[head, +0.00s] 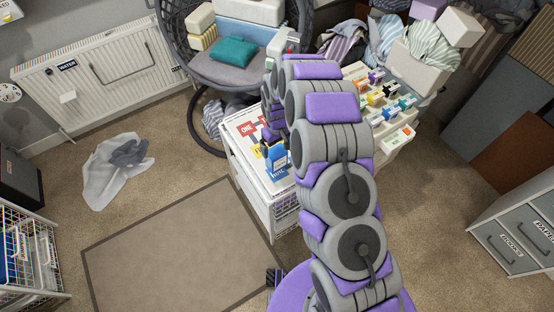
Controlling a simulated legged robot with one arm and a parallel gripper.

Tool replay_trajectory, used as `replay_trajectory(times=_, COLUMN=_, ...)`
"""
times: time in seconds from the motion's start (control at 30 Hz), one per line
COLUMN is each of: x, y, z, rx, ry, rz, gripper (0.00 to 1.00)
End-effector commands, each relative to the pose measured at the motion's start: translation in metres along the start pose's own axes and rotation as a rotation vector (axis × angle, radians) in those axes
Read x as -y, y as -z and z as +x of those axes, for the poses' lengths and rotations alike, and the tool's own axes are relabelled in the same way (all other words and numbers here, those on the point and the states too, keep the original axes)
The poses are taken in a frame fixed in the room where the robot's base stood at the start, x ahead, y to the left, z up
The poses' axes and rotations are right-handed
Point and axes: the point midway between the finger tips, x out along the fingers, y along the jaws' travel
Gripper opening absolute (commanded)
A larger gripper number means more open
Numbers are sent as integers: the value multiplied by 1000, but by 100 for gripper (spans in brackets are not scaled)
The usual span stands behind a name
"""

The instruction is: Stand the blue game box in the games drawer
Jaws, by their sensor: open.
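A small blue box (278,165) with white lettering stands upright at the top of a white unit (256,212), just below my gripper in the picture. I take it to be the blue game box. My gripper (270,137) is small and partly hidden behind my own arm. It is open and close to the box; I cannot tell whether they touch. The white unit has a red "ONE" label and a yellow patch on top, and wire mesh lower on its side. No label reading "games" is legible, so I cannot tell which drawer is the games drawer.
A wire basket rack (30,262) stands at lower left, and a grey drawer cabinet (510,240) at right. A hanging chair (240,75), a tray of coloured items (383,100) and crumpled cloth (118,165) lie around. The flat rug (180,245) is clear.

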Motion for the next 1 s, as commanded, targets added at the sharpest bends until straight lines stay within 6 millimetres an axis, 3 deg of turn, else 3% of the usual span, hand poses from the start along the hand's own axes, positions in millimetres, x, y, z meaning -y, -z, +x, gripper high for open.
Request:
replay_trajectory(times=0.1, x=1, y=1, z=19, rx=1, ry=-1, rz=-1, gripper=100)
replay_trajectory(times=0.37, x=0, y=1, z=36, rx=-2, ry=-3, rz=-2, gripper=100)
replay_trajectory(times=0.6, x=-2, y=-1, z=70, rx=2, ry=0, rz=0, gripper=100)
replay_trajectory(times=0.87, x=-1, y=0, z=74, rx=0, ry=-2, rz=-1, gripper=100)
replay_trajectory(times=1.0, x=-1, y=1, z=74, rx=0, ry=-2, rz=-1, gripper=88)
